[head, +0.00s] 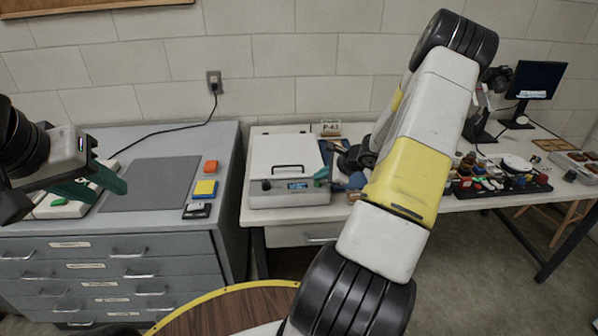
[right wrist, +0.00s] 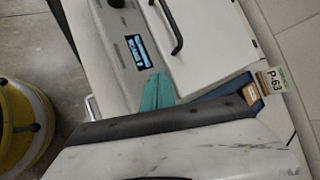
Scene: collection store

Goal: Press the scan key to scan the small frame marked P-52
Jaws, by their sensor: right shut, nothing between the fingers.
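The white scanner (head: 283,160) has a closed lid with a dark handle. Its front panel carries a dark knob (head: 266,185) and a lit display (head: 297,185). My right gripper (head: 322,177) is shut and empty, at the panel's right end beside the display; in the right wrist view its teal fingers (right wrist: 157,92) reach the scanner's front. I cannot tell whether they touch; a scan key is not visible. No P-52 marking is readable. A card (right wrist: 276,80) reads P-63, beside a small brown item (right wrist: 251,94). My left gripper (head: 108,190) appears open above the left cabinet.
My right arm covers the table's middle. A cluttered black tray (head: 500,185) and a monitor (head: 536,80) stand right. A round wooden top (head: 230,310) is in front.

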